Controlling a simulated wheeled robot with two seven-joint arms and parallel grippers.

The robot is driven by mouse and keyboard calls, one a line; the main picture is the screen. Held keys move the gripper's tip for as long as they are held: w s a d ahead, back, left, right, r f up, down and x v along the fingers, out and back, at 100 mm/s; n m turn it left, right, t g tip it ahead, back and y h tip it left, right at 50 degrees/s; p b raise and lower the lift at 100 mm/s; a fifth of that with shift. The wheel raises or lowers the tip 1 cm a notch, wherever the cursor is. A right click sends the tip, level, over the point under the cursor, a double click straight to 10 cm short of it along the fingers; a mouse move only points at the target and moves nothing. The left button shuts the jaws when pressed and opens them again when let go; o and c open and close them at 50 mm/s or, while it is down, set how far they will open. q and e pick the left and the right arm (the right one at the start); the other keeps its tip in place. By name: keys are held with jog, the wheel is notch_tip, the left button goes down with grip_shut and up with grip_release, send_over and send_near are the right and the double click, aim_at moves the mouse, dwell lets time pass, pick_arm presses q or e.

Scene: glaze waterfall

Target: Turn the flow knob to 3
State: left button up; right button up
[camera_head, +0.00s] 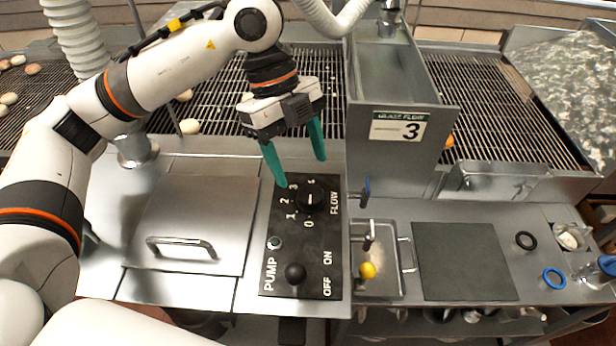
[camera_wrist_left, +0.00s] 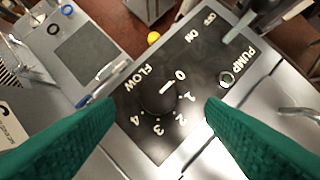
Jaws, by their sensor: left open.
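The flow knob (camera_head: 313,198) is a round black dial on the black control panel (camera_head: 325,262), with the numbers 0 to 4 around it. In the left wrist view, the knob (camera_wrist_left: 157,98) has a white pointer line aimed toward the 0. My left gripper (camera_head: 302,172) is open, its green fingers pointing down above the knob's end of the panel. In the left wrist view the two fingers (camera_wrist_left: 160,108) stand on either side of the knob, apart from it. A sign (camera_head: 398,127) reads "GLAZE FLOW 3". My right gripper is not in view.
A black ball-topped pump lever (camera_head: 295,273) and a small round indicator (camera_head: 274,243) share the panel. A steel lid with a handle (camera_head: 181,243) lies left. A blue-handled valve (camera_head: 366,188) and a yellow-knobbed lever (camera_head: 367,270) stand right. A steel tank wall rises behind.

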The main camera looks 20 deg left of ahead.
aim_at(310, 192)
pick_arm(q)
jog(key=x, duration=0.4)
jog(key=shift+w+f+p, duration=0.15)
jog(key=shift+f+p, duration=0.05)
jog(key=shift+p, duration=0.2)
jog(key=shift+d+f, duration=0.25)
jog(key=shift+f, duration=0.35)
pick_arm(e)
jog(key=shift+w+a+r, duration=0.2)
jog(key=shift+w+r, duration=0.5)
pick_arm(q)
jog(key=shift+c, duration=0.6)
jog(key=c, duration=0.8)
jog(key=shift+c, duration=0.2)
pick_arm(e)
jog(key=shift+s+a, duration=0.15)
